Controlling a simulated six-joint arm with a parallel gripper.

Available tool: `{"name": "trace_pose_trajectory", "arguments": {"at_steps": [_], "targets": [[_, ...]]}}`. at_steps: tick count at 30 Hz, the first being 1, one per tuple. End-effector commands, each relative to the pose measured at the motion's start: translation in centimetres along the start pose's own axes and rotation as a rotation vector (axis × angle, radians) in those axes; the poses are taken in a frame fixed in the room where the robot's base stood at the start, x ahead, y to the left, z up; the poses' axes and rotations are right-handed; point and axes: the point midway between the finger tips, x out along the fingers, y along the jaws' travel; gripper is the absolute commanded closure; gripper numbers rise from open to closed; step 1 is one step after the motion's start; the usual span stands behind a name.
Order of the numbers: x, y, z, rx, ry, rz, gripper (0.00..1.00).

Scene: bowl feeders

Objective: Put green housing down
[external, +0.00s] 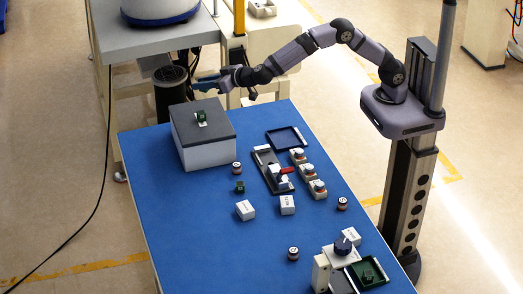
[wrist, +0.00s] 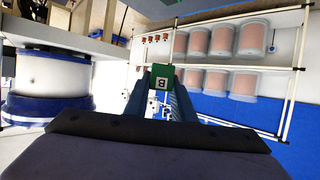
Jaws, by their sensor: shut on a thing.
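A green housing (wrist: 161,77) marked with a letter B sits between the fingertips of my gripper (wrist: 161,92) in the wrist view. My gripper is shut on it. In the external view my gripper (external: 205,84) is raised and points left, past the table's far edge, near a dark cylinder. The held housing is too small to make out there. Another green piece (external: 201,115) stands on a white base on top of the grey-lidded box (external: 205,155). A small green piece (external: 240,187) lies on the blue table (external: 170,225). A further green piece (external: 367,272) is in a tray at the front right.
The dark cylinder (external: 171,95) and a bench with a bowl feeder (external: 160,10) stand beyond the table. A dark blue tray (external: 287,138), a fixture (external: 268,170), several button boxes and white blocks occupy the table's middle and right. The table's left front is clear.

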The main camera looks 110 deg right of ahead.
Motion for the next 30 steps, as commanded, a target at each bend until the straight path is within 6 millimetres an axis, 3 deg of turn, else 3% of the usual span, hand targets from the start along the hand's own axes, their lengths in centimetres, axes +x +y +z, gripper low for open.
{"name": "trace_pose_trajectory", "arguments": {"at_steps": [10,20,30], "targets": [[1.9,0.0,4.7,-0.003,-0.003,0.001,0.98],[2.4,0.0,5.9,-0.002,-0.002,0.002,0.98],[3.6,0.0,8.9,-0.002,-0.001,0.002,0.98]]}}
